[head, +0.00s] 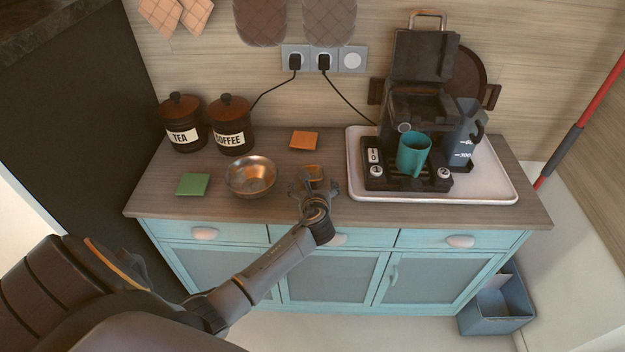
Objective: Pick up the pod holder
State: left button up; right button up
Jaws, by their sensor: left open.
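My left gripper (314,183) is open above the front middle of the wooden counter, its fingers pointing toward the back wall. A small brown-orange object (314,171), which looks like the pod holder, shows between and just beyond the fingertips. The gripper partly hides it, and I cannot tell whether the fingers touch it. My right gripper is not in view.
A metal bowl (250,176) stands close to the left of my gripper. A white tray (500,190) with a black coffee machine (420,85) and teal mug (413,153) is at right. An orange square (304,140) lies behind; a green one (193,185) lies left.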

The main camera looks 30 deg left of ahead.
pick_arm(q)
jog(key=shift+x, duration=0.95)
jog(key=c, duration=1)
jog(key=shift+c, duration=1.3)
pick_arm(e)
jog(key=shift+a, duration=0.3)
